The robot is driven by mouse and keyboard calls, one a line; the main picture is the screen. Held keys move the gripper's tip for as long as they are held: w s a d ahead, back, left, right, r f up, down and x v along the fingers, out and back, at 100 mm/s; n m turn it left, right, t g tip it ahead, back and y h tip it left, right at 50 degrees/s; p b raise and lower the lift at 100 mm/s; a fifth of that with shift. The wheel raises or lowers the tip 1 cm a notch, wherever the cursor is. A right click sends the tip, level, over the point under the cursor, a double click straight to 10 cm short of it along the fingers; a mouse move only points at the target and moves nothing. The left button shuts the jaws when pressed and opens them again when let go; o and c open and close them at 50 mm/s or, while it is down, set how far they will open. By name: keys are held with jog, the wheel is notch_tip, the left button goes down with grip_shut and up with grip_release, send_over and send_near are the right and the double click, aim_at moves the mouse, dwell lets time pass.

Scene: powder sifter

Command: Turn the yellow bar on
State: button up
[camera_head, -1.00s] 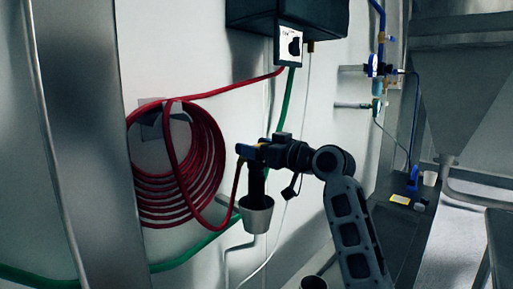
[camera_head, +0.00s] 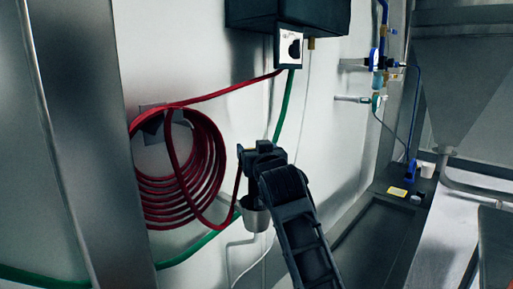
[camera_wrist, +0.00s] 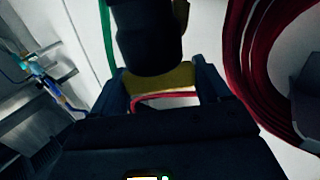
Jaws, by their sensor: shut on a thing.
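The yellow bar (camera_wrist: 165,77) lies crosswise between my gripper's two fingers in the wrist view. My gripper (camera_wrist: 160,84) is shut on it. A dark cylindrical body (camera_wrist: 147,35) sits just beyond the bar and hides part of it. In the head view my gripper (camera_head: 248,151) is at the end of the red hose, right of the coil, and the bar is mostly hidden there. A grey metal cup (camera_head: 255,217) is below my gripper, partly covered by my arm.
A coiled red hose (camera_head: 150,190) hangs on the wall at the left. A green hose (camera_head: 284,105) runs down from a dark box (camera_head: 285,15) with a black knob (camera_head: 294,48). Blue valves (camera_head: 378,62) are on the wall at the right. A dark trough (camera_head: 365,245) runs below.

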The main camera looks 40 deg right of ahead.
jog(key=m+g+h+b, duration=0.2)
jog(key=shift+w+a+f+h+b, duration=0.1)
jog(key=shift+a+f+h+b, duration=0.05)
jog(key=shift+f+h+b, duration=0.2)
jog(key=m+g+h+b, duration=0.2)
jog(key=m+g+b, duration=0.1)
jog(key=b, duration=0.1)
jog(key=shift+h, duration=0.35)
jog(key=m+g+h+b, duration=0.1)
jog(key=m+g+b, duration=0.1)
jog(key=g, duration=0.1)
jog(key=m+g+h+b, duration=0.1)
jog(key=m+g+b, duration=0.1)
jog(key=g+b, duration=0.1)
jog(key=shift+d+r+g, duration=0.2)
jog(key=shift+g, duration=0.1)
jog(key=shift+m+g+h+b, duration=0.4)
jog(key=shift+m+g+b, duration=0.2)
jog(key=shift+g, duration=0.2)
jog(key=o, duration=1)
jog(key=shift+r, duration=0.1)
